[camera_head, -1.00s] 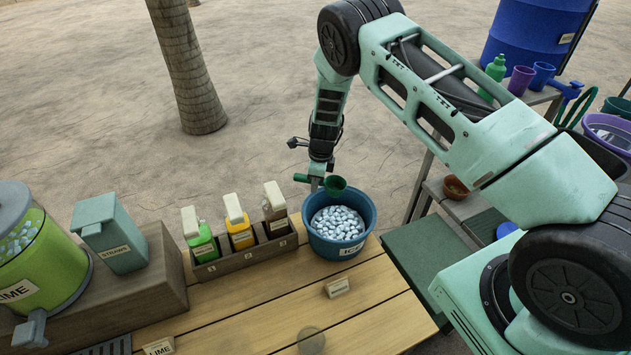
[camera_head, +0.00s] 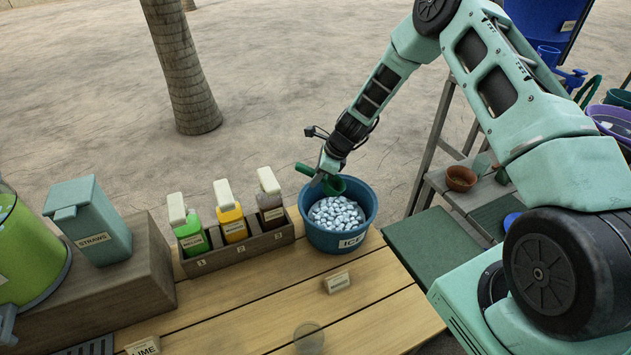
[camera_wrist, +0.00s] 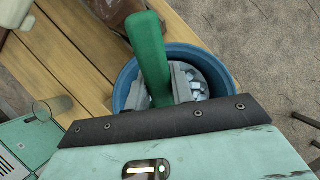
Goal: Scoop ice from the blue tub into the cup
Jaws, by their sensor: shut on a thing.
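The blue tub (camera_head: 338,243), labelled ICE, stands at the far right end of the wooden counter, full of pale ice pieces (camera_head: 337,213). My gripper (camera_head: 324,178) is over the tub's back rim, shut on the handle of a green scoop (camera_head: 305,169). The scoop's bowl overhangs the tub's back part; I cannot tell whether it touches ice or holds any. In the wrist view the green handle (camera_wrist: 148,50) sits between my fingers, with the tub (camera_wrist: 126,82) and ice (camera_wrist: 194,80) behind.
A wooden rack (camera_head: 240,250) with several bottles stands just left of the tub. A small sign (camera_head: 337,282) lies between tub and cup. A straws box (camera_head: 90,222) and a green dispenser (camera_head: 30,250) are farther left.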

